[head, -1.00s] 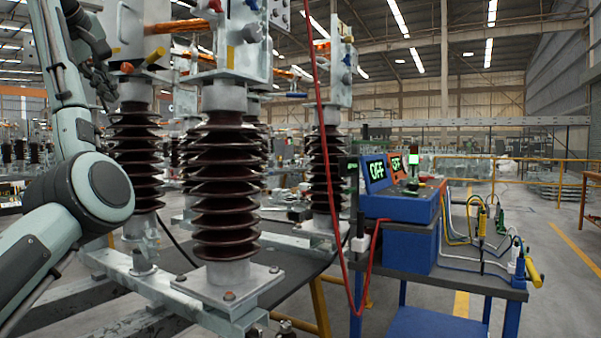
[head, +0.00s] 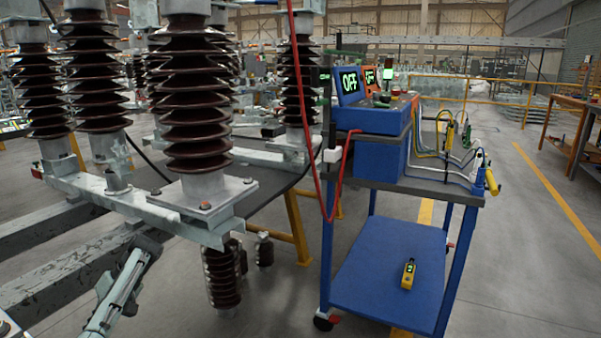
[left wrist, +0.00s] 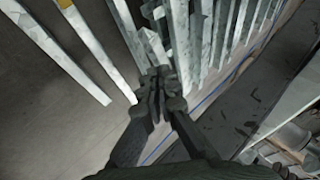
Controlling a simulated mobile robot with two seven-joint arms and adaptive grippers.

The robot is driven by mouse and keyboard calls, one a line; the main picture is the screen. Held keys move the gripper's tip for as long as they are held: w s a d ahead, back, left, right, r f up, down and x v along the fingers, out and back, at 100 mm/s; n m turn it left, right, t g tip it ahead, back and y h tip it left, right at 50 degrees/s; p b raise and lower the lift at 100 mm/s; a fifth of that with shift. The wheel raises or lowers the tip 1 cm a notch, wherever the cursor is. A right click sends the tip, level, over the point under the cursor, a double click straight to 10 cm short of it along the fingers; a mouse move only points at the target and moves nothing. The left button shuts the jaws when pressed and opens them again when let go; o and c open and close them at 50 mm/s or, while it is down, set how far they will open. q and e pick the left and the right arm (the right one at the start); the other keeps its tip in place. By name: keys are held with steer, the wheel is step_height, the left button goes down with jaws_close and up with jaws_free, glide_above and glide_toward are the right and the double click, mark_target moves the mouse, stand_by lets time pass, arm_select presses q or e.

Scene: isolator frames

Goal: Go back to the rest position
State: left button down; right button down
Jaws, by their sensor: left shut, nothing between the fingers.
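In the left wrist view my left gripper (left wrist: 160,82) is shut and empty, its dark fingers together, with grey metal bars beyond them. The left gripper cannot be made out clearly there. My right gripper is in neither view. The isolator (head: 195,95) has brown ribbed columns standing on a grey metal beam (head: 135,200) at the left.
A blue cart (head: 385,265) stands right of the isolator. It carries a blue test box (head: 375,120), a red cable (head: 316,150) and several clamps. A yellow handheld device (head: 408,273) lies on its lower shelf. Open floor (head: 530,230) lies at the right.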

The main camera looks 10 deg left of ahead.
arm_select(q)
steer(key=s+f+m+g, duration=0.1)
steer(key=s+f+g, duration=0.1)
steer(key=s+f, duration=0.65)
steer(key=w+d+f+m+t+h, duration=0.1)
steer(key=w+d+f+m+t, duration=0.3)
steer(key=w, duration=0.4)
steer(key=w+d+f+m+t+h, duration=0.1)
steer(key=w+f+m+t+h, duration=0.1)
steer(key=w+f+m+t, duration=0.4)
steer(key=s+d+f+m+h, duration=0.1)
steer(key=s+d+f, duration=0.2)
steer(key=s+d, duration=0.35)
steer(key=s+d+f+m, duration=0.1)
steer(key=s+d+f, duration=0.2)
steer(key=s+d, duration=0.4)
steer(key=s+d+r, duration=0.1)
steer(key=s+d, duration=0.2)
steer(key=s, duration=0.5)
steer(key=s+d+r+h, duration=0.1)
steer(key=s+d, duration=0.3)
steer(key=s, duration=0.3)
steer(key=shift+s+d+m+h, duration=0.15)
steer(key=shift+s+m+h, duration=0.15)
steer(key=shift+s+m, duration=0.1)
steer(key=shift+r, duration=0.1)
